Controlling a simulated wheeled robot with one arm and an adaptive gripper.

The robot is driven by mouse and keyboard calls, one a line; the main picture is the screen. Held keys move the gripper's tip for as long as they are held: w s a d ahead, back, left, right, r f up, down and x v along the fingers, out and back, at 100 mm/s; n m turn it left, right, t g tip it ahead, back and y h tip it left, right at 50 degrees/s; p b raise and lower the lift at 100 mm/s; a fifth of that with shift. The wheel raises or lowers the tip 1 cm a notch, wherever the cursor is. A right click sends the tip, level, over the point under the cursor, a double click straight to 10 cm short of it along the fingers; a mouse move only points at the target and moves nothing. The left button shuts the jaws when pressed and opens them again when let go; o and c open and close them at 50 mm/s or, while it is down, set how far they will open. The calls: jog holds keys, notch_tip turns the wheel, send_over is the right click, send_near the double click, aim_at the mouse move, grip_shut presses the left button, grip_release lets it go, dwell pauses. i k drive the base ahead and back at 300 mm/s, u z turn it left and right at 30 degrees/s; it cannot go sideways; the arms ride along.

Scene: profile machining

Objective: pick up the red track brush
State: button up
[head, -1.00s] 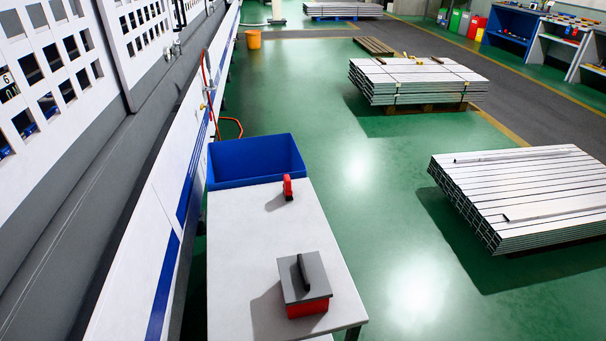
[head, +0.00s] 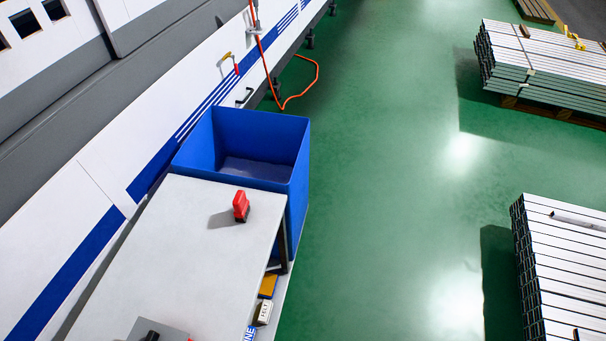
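A small red object with a dark base (head: 241,206), which looks like the red track brush, stands on the far right part of the white table top (head: 180,250). It stands apart from other things, close to the table's right edge. My gripper is not in view.
A blue open bin (head: 298,185) stands just behind the table. A grey-topped box (head: 160,332) is cut off at the bottom edge. Small boxes (head: 264,312) sit on a lower shelf. A long white machine (head: 95,165) runs along the left.

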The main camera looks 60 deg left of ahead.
aim_at(241, 206)
jog(key=i, duration=1.15)
jog(key=u, duration=4.45)
jog(key=i, duration=1)
jog(key=z, duration=0.05)
